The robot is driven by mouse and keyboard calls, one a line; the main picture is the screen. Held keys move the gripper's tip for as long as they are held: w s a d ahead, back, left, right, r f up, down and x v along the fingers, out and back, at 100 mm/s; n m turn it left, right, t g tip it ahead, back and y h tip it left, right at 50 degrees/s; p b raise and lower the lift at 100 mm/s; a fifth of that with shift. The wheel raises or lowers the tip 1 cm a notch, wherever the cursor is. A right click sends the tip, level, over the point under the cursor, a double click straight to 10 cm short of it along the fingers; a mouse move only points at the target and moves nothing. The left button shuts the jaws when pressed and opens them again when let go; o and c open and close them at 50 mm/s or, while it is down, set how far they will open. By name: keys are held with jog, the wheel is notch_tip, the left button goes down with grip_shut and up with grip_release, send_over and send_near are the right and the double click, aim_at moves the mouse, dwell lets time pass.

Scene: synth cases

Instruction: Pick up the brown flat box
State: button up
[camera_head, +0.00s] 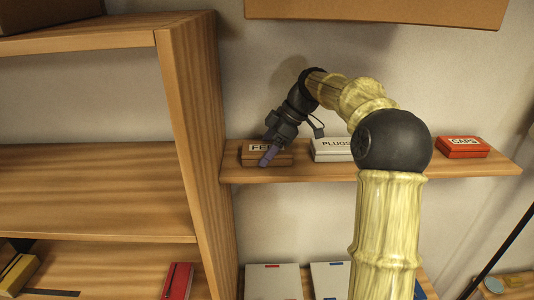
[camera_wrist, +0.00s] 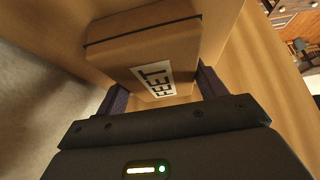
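The brown flat box (camera_head: 284,159), with a white label reading FEET, lies on the wooden wall shelf. In the wrist view the box (camera_wrist: 125,48) fills the upper middle, its labelled face towards the camera and a dark seam along its far part. My gripper (camera_head: 268,157) is at the box in the head view, with a purple finger in front of it. In the wrist view the gripper (camera_wrist: 162,82) is open, with one purple finger on each side of the box's near end. Gaps seem to show beside the box; contact cannot be made out.
A white PLUGS box (camera_head: 330,152) stands right of the brown box, partly behind my arm. A red CAPS box (camera_head: 462,147) is farther right on the wall shelf (camera_head: 340,173). A tall wooden shelf upright (camera_head: 195,130) stands close on the left.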

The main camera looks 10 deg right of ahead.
aim_at(267, 148)
jog(key=c, duration=0.5)
jog(key=shift+c, duration=0.2)
jog(key=shift+r+b, duration=0.85)
jog(key=shift+r, duration=4.15)
